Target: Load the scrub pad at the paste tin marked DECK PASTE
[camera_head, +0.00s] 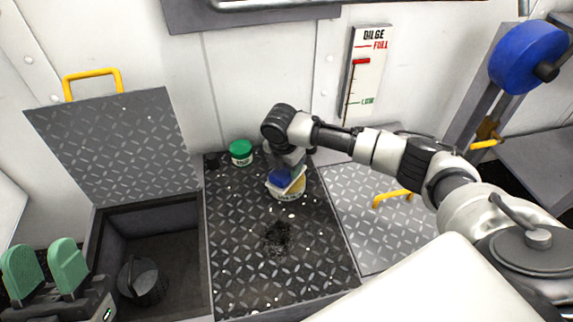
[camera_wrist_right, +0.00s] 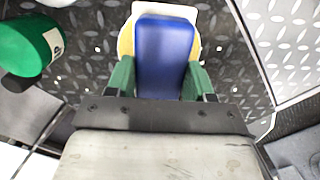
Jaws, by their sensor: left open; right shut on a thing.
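My right gripper (camera_head: 284,172) is shut on the blue grip of the scrub pad (camera_head: 281,178). In the right wrist view the scrub pad (camera_wrist_right: 165,55) sits between the green fingers of my right gripper (camera_wrist_right: 160,82), with a pale edge around its far end. The open paste tin (camera_head: 286,196) stands under the pad, with yellow paste visible at its right. Its label is too small to read. The yellow also shows beside the pad in the wrist view (camera_wrist_right: 125,42). Whether the pad touches the paste is hidden. My left gripper (camera_head: 45,268) is open and empty at the lower left.
A green-lidded tin (camera_head: 241,153) stands behind and left of the paste tin. A dark stain (camera_head: 277,237) and white specks mark the deck plate (camera_head: 235,285). An open hatch at the left holds a dark bucket (camera_head: 143,280). A bilge gauge (camera_head: 366,75) hangs on the wall.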

